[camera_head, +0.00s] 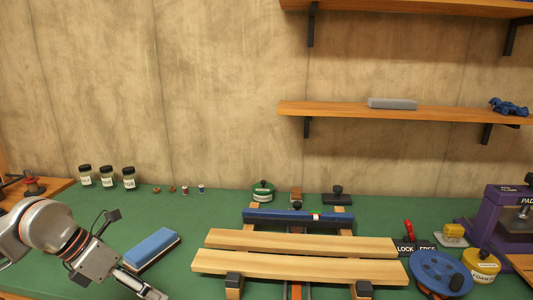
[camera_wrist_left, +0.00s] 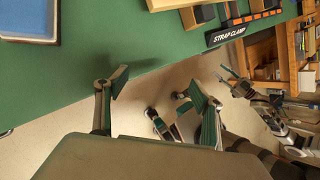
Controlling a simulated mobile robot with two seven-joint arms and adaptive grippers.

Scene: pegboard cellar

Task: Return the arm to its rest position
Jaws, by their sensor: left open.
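My left arm (camera_head: 50,225) comes in from the left in the head view, over the green bench top. My left gripper (camera_head: 148,291) is at the bottom edge there, just below the blue-topped block and partly cut off. In the left wrist view the left gripper (camera_wrist_left: 156,88) has its two fingers spread wide with nothing between them. It points past the bench edge, with the pale floor behind it. A grey jointed arm (camera_wrist_left: 270,112) at the right of that view looks like my right arm; its gripper end is too small to read.
A blue-topped block (camera_head: 151,248) lies right beside the left gripper. Two light boards (camera_head: 300,241) rest across clamp bars at the middle. Three jars (camera_head: 107,177) stand at the back left. A purple press (camera_head: 505,215) stands at the right. A shelf (camera_head: 340,109) hangs above.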

